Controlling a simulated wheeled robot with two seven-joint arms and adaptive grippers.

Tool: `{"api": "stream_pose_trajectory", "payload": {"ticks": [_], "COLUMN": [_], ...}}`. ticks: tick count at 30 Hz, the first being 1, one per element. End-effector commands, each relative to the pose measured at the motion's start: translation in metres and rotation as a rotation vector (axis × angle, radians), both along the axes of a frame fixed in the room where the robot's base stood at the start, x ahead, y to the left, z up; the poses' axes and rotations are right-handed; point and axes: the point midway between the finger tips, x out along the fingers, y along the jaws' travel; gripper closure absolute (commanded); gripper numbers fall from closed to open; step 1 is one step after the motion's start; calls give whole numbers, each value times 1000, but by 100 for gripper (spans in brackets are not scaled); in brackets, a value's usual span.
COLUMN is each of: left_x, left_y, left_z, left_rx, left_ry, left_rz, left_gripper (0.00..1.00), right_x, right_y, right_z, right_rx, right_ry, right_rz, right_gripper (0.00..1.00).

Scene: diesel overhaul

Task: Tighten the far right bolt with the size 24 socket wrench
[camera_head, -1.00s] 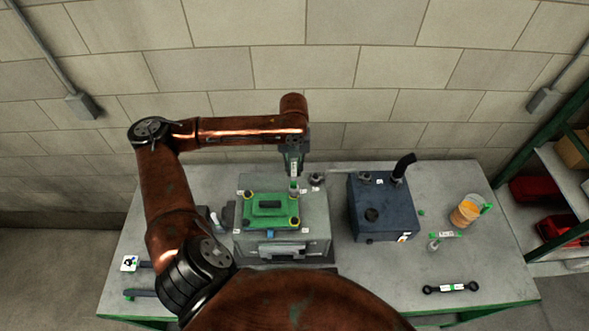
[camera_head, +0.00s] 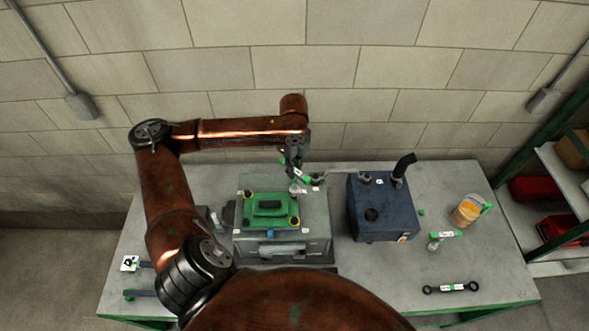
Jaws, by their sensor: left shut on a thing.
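My left gripper (camera_head: 291,158) reaches down from above the back right of the engine block. It is shut on a socket wrench (camera_head: 299,175) with a white label and green bands. The wrench's socket end is low over the far right corner of the green cover (camera_head: 269,208), where the far right bolt is hidden. I cannot tell whether the socket is fully seated. Yellow bolt spots show at the far left (camera_head: 248,195) and near right (camera_head: 295,222) corners. The cover lies on the grey engine block (camera_head: 315,240). My right gripper is out of view.
A dark blue tank (camera_head: 383,212) with a black pipe stands right of the block. A second socket tool (camera_head: 446,234), a cup with orange contents (camera_head: 465,212) and a double-ended wrench (camera_head: 450,287) are further right. A wall is behind the grey table (camera_head: 400,275).

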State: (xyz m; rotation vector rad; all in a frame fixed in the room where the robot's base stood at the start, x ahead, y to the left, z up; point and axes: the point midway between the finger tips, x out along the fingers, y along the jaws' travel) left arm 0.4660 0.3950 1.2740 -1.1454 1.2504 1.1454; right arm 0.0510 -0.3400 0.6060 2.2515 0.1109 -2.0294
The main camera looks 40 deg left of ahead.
Motion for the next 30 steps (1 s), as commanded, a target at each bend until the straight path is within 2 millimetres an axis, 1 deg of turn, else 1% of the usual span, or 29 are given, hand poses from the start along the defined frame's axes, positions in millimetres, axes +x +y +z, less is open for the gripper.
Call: {"api": "stream_pose_trajectory", "payload": {"ticks": [30], "left_x": [-1], "left_y": [-1], "left_z": [1], "left_rx": [0], "left_ry": [-1], "left_rz": [828], "left_gripper": [100], "right_x": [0], "right_y": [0], "right_z": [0], "right_rx": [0], "right_ry": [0], "right_rz": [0], "right_gripper": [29]}}
